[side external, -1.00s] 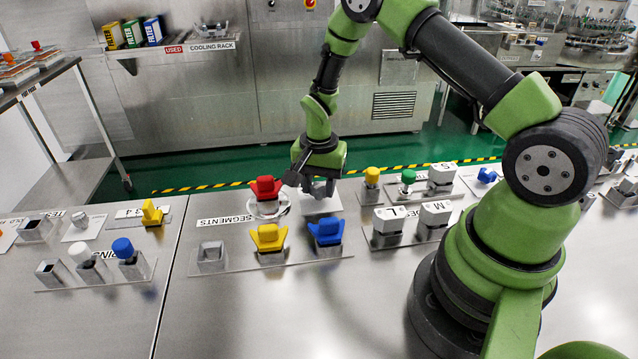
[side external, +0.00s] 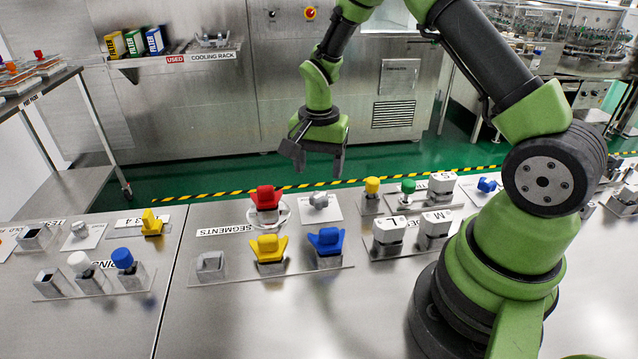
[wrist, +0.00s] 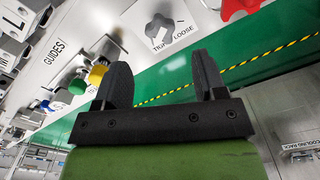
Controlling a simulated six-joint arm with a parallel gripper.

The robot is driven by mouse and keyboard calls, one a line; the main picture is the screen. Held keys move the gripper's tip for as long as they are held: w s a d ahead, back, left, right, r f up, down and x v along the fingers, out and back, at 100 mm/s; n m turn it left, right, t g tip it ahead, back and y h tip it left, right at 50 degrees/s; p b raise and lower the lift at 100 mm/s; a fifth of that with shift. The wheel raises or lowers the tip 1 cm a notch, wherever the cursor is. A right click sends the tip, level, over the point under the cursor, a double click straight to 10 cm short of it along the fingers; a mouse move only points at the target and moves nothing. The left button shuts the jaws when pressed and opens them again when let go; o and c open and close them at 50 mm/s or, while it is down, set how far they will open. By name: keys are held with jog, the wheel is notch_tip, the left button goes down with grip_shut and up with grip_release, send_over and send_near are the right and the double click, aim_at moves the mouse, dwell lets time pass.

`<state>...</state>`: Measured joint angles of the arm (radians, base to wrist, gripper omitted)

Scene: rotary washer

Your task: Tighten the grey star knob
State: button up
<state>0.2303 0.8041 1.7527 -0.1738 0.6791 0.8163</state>
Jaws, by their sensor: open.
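The grey star knob (side external: 320,200) sits on a white plate at the back edge of the bench, right of the red piece. In the wrist view the grey knob (wrist: 158,27) is near the top, on its plate marked TIGHT and LOOSE. My gripper (side external: 318,166) is open and empty, raised above the knob and apart from it. In the wrist view my gripper's two fingers (wrist: 165,82) stand wide apart with nothing between them.
A red piece (side external: 265,198) stands left of the knob. A yellow piece (side external: 268,248) and a blue piece (side external: 326,241) stand in front. Yellow and green knobs (side external: 408,188) and white blocks (side external: 437,225) lie to the right. The air above the bench is clear.

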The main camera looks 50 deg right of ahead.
jog(key=shift+r, duration=1.35)
jog(key=shift+r, duration=0.1)
jog(key=s+a+r+n+t, duration=0.2)
jog(key=s+a+r+n, duration=0.1)
jog(key=r, duration=0.6)
jog(key=s+a+r+n+t+y, duration=0.1)
jog(key=s+a+r+n+t, duration=0.1)
jog(key=s+r, duration=0.3)
jog(key=s+a+r+n+t+y, duration=0.1)
jog(key=s+a+r+n+t, duration=0.2)
jog(key=s, duration=0.7)
notch_tip(320, 180, up, 2)
jog(key=shift+s+a+r+n, duration=0.1)
jog(key=shift+s+a+n, duration=0.05)
jog(key=shift+a+n, duration=0.95)
